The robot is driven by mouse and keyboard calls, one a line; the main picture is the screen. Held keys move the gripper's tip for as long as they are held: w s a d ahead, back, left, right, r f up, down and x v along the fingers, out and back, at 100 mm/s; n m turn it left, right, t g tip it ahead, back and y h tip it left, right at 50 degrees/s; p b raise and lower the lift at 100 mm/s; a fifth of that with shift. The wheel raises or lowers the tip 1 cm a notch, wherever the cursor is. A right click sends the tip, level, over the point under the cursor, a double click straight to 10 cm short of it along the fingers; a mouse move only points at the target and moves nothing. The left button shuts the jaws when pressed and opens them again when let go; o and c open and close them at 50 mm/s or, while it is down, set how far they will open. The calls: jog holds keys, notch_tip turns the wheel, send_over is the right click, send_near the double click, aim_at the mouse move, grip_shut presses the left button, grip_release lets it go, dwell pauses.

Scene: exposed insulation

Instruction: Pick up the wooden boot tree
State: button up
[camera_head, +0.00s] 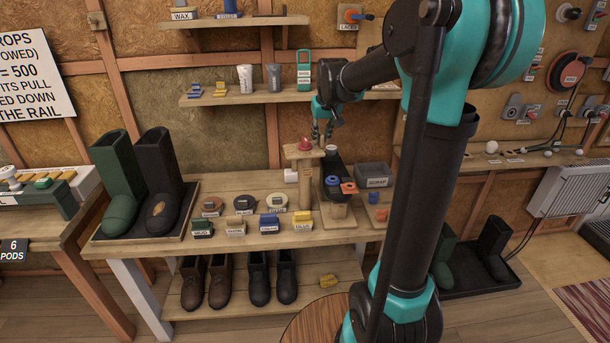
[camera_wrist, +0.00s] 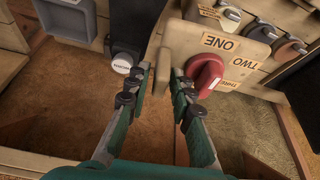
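I cannot pick out the wooden boot tree with certainty. A pale wooden post stand (camera_head: 306,185) rises from the workbench, with a red knob (camera_head: 305,144) at its top. My gripper (camera_head: 322,133) hangs above the back of the bench, just right of the stand's top. In the wrist view my gripper (camera_wrist: 165,88) has its two fingers apart with nothing held between them. The red knob (camera_wrist: 207,75) shows close beside the right finger, on a panel with labels ONE, TWO and THREE. A black part with a white cap (camera_wrist: 122,63) is beside the left finger.
Tall boots (camera_head: 160,185) stand in a tray at left; shorter boots (camera_head: 222,280) line the lower shelf.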

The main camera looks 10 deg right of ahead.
jog(key=shift+c, duration=0.3)
grip_shut()
dwell(0.4)
